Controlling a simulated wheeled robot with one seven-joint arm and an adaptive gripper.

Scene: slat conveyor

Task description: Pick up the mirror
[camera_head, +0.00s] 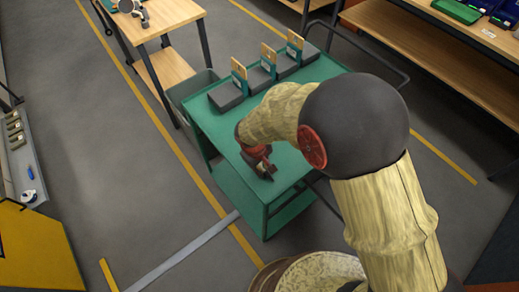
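My gripper (264,172) is at the end of my cream-and-black arm, with a red body and dark fingers. It hangs over the front part of the green cart top (225,128). It is too small in this view to tell whether its fingers are open or shut, or whether anything is between them. I cannot clearly identify a mirror. A small white and grey object (133,9) on the wooden table at the upper left is cut by the picture edge, and I cannot tell what it is. My arm hides the right part of the cart top.
Three dark blocks with upright green and tan pieces (239,77) stand along the cart's back edge. A grey bin (190,88) hangs at its left side. A wooden table (172,15) stands behind left, wooden shelving (420,45) at right.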

